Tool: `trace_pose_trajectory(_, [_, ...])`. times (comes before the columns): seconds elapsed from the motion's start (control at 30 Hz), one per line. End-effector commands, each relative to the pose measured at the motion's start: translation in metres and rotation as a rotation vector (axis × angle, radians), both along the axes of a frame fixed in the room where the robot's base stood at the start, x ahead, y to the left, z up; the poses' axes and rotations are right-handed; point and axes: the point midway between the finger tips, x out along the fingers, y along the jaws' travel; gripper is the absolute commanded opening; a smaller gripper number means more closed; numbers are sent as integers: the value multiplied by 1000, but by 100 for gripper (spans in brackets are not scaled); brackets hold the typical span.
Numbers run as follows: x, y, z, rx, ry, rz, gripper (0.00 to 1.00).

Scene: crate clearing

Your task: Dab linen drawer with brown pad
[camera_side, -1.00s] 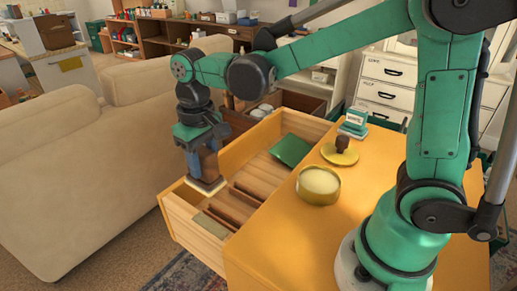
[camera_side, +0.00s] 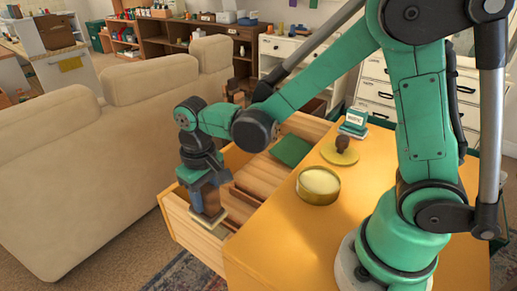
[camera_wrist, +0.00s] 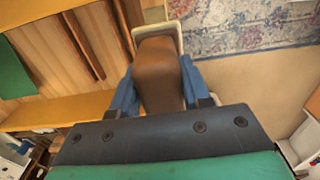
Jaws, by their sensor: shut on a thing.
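My gripper (camera_side: 204,196) has blue fingers shut on the brown pad, whose brown body (camera_wrist: 160,75) fills the space between them in the wrist view. The pad has a pale cream base, seen low beneath the fingers in the side view (camera_side: 208,218). The linen drawer (camera_side: 190,227) is pulled open, pale wood with dividers inside and a folded green cloth (camera_side: 291,150) at its far end. The pad's base is at the drawer's outer end, over or against its rim. I cannot tell whether it touches. The gripper hides part of the drawer's inside.
On the yellow cabinet top (camera_side: 270,235) stand a round tin of cream stuff (camera_side: 318,185), a yellow dish (camera_side: 327,153) with a brown knobbed thing (camera_side: 346,143), and a green-and-white block (camera_side: 354,122). A beige sofa (camera_side: 80,190) stands close left of the drawer.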

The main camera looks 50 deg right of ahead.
Motion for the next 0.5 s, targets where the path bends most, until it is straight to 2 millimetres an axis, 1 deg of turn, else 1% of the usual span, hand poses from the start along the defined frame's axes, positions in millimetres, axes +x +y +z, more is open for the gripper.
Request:
trace_pose_trajectory(0.1, [0, 0, -15, 0, 0, 0, 0])
trace_pose_trajectory(0.2, [0, 0, -25, 0, 0, 0, 0])
trace_pose_trajectory(0.5, [0, 0, -25, 0, 0, 0, 0])
